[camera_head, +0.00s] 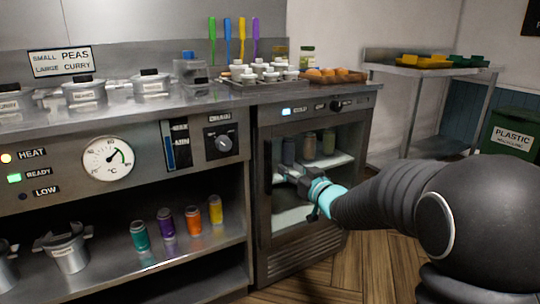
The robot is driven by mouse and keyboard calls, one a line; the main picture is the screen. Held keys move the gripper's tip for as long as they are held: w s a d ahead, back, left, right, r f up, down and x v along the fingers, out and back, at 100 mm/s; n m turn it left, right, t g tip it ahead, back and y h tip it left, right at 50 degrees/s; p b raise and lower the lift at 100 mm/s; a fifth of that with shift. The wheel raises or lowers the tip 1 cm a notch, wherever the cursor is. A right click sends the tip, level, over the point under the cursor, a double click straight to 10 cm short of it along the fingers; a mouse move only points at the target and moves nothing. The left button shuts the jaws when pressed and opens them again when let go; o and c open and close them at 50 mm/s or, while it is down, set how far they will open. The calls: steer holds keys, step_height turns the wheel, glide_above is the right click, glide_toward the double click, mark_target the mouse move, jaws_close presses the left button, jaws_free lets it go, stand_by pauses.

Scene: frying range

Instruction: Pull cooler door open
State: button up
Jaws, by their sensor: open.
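The cooler (263,262) is a steel cabinet under the right end of the counter. Its glass door (345,138) has a metal frame, and jars and pale shelves show through it. The door looks shut or nearly shut; I cannot tell whether there is a gap. A dark upright handle (267,165) appears along the door's left side. My gripper (284,174) is open in front of the glass, its fingers pointing left toward the handle. I cannot tell whether they touch it. My wrist and arm hide part of the door's right and lower area.
An open lower shelf (100,282) with several colored cans and metal pots lies left of the cooler. The counter above holds lidded pots and a tray of cups (258,80). A steel side table (400,70) and a green recycling bin (512,138) stand at the right. Wooden floor shows below.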

mark_target(271, 154)
steer(key=x, duration=1.3)
steer(key=shift+p, duration=0.4)
jaws_close()
